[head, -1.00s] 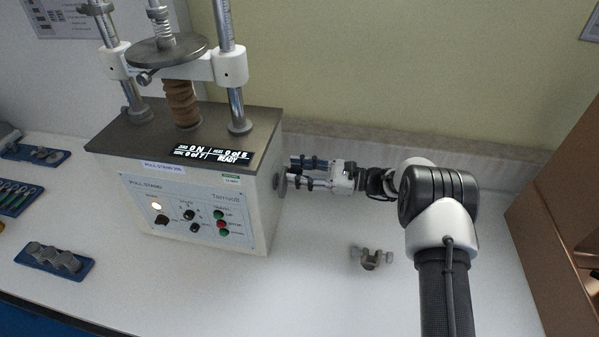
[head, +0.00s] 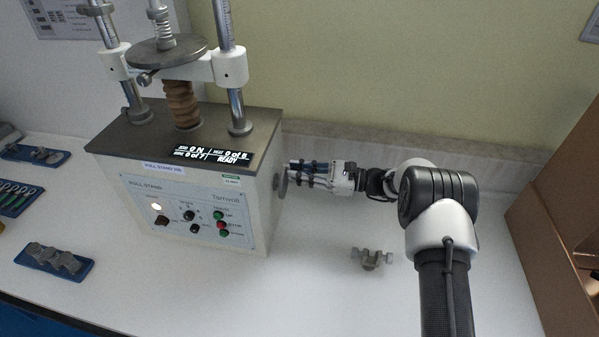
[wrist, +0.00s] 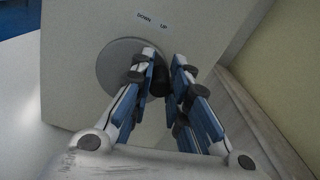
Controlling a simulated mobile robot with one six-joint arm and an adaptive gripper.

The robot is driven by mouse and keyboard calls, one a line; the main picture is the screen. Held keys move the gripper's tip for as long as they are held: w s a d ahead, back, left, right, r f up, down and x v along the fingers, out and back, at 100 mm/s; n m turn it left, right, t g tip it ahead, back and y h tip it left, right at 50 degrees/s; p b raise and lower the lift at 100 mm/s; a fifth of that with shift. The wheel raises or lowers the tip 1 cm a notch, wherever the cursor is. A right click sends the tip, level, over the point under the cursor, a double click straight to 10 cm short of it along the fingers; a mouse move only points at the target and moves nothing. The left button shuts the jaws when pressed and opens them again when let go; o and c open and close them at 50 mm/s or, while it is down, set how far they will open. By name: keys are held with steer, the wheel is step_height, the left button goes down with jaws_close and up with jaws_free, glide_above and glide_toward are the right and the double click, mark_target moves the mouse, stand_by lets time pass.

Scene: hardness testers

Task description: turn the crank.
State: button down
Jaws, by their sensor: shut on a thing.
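The crank is a round grey disc (head: 282,185) on the right side of the pull stand (head: 190,185). In the wrist view the crank disc (wrist: 112,72) lies under DOWN and UP labels, and its dark handle (wrist: 158,82) sits between the fingers. My gripper (head: 291,173) reaches in from the right, level with the crank. In the wrist view my gripper (wrist: 163,62) is shut on the handle, and its fingers hide much of it. The stand's display (head: 212,154) reads 0 N and READY.
A small metal clamp (head: 371,259) lies on the white bench (head: 320,290) below my arm. Blue trays of parts (head: 55,262) stand left of the stand. The wall is close behind the gripper, and a brown box (head: 565,220) stands at the right.

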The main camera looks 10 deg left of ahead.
steer(key=shift+f, duration=0.1)
steer(key=m, duration=0.3)
steer(key=f+m, duration=0.1)
steer(key=shift+w+m, duration=0.3)
steer(key=shift+w, duration=0.05)
steer(key=shift+s+f+m, duration=0.2)
steer(key=shift+f+m, duration=0.45)
steer(key=shift+m, duration=1.7)
steer(key=shift+s+f+m, duration=0.2)
steer(key=shift+f+m, duration=0.45)
steer(key=shift+m, duration=1.75)
steer(key=shift+s+f+m, duration=0.2)
steer(key=shift+f+m, duration=0.45)
steer(key=shift+m, duration=1.7)
steer(key=c, duration=1.5)
jaws_free()
